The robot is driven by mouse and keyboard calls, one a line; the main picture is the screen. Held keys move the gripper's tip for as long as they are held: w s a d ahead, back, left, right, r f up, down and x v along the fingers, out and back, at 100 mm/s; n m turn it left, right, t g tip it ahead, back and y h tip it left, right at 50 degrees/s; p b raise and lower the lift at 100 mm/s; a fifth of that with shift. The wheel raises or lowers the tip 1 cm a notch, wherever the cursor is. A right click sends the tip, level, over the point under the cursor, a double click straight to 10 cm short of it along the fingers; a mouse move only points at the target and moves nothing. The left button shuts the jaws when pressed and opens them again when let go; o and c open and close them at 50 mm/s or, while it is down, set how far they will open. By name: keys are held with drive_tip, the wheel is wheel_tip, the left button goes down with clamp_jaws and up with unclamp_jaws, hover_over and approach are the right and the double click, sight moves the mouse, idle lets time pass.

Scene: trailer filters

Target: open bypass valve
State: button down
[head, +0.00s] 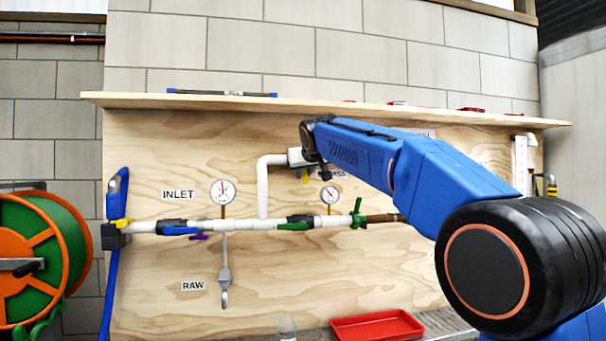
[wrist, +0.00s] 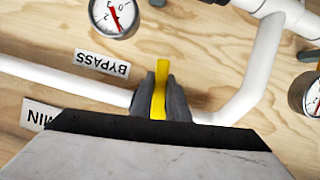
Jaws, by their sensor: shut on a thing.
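The bypass valve's yellow handle (wrist: 160,88) is between the fingers of my gripper (wrist: 161,98) in the wrist view. The gripper is shut on it. The handle looks to lie across the line of the white bypass pipe (wrist: 70,85). The valve body is hidden behind my gripper. A BYPASS label (wrist: 102,64) shows upside down beside the handle. In the head view a bit of the yellow handle (head: 306,178) shows below my gripper (head: 310,165), and my arm covers much of the bypass line.
The INLET gauge (head: 223,192) and a second gauge (head: 330,195) stand above the main pipe. That pipe has a blue-handled valve (head: 180,230) and a green-handled valve (head: 295,226). A shelf (head: 200,101) runs above. A red tray (head: 377,328) and a hose reel (head: 40,255) are lower down.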

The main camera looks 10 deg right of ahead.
drive_tip(key=shift+d+r+n+h, duration=0.15)
drive_tip(key=shift+d+n+h, duration=0.35)
drive_tip(key=shift+n+h, duration=0.45)
drive_tip(key=shift+d+r+n+t+h, duration=0.2)
drive_tip(key=shift+d+n+h, duration=0.15)
drive_tip(key=shift+n, duration=0.45)
drive_tip(key=shift+d+r+n+t+h, duration=0.1)
drive_tip(key=shift+d+r+n+h, duration=0.15)
drive_tip(key=shift+n, duration=0.5)
drive_tip(key=c, duration=1.7)
unclamp_jaws()
drive_tip(key=shift+s, duration=0.15)
drive_tip(key=v, duration=1.7)
drive_tip(key=shift+s+a+f, duration=0.1)
drive_tip(key=shift+a, duration=0.1)
